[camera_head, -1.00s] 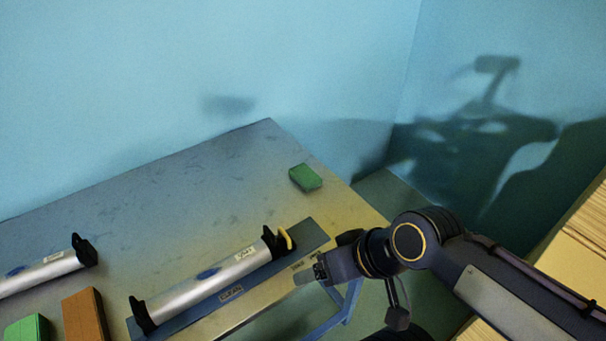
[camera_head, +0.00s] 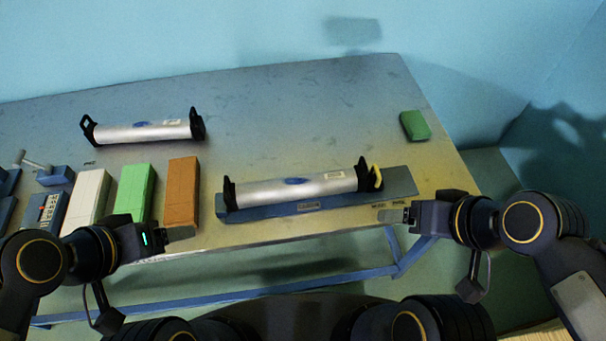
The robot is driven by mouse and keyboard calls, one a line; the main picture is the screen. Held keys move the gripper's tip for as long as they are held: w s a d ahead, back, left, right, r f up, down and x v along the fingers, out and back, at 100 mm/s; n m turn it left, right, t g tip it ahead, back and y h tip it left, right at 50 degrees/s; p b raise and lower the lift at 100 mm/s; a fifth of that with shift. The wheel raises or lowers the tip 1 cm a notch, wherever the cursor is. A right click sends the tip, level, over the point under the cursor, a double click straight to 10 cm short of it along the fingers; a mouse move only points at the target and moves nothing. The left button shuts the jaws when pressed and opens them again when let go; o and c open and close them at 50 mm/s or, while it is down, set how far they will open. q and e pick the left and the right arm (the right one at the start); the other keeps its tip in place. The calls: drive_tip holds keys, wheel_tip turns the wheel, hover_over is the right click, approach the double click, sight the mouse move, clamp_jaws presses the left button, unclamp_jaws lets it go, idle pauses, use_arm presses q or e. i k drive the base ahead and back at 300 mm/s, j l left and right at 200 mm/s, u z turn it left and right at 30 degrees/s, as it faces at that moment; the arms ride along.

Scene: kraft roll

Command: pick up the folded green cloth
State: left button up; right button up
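The folded green cloth (camera_head: 414,125) is a small dark green block-like pad lying flat near the far right corner of the table (camera_head: 300,110). Nothing covers it. My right gripper (camera_head: 391,215) is at the table's front edge, nearer to me than the cloth and a little left of it, clearly apart from it. My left gripper (camera_head: 180,233) is at the front edge on the left, far from the cloth. Both appear empty, but their fingers are seen side-on, so I cannot tell how far apart they are.
A silver roll on a blue base (camera_head: 300,190) lies between the grippers, with black end brackets. Another silver roll (camera_head: 145,132) lies behind. White (camera_head: 88,198), green (camera_head: 136,192) and brown (camera_head: 182,190) boxes stand left. The table around the cloth is clear.

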sight(415, 125)
drive_tip(key=l+u, duration=0.3)
drive_tip(key=l, duration=0.4)
drive_tip(key=l+u, duration=0.3)
drive_tip(key=l, duration=0.4)
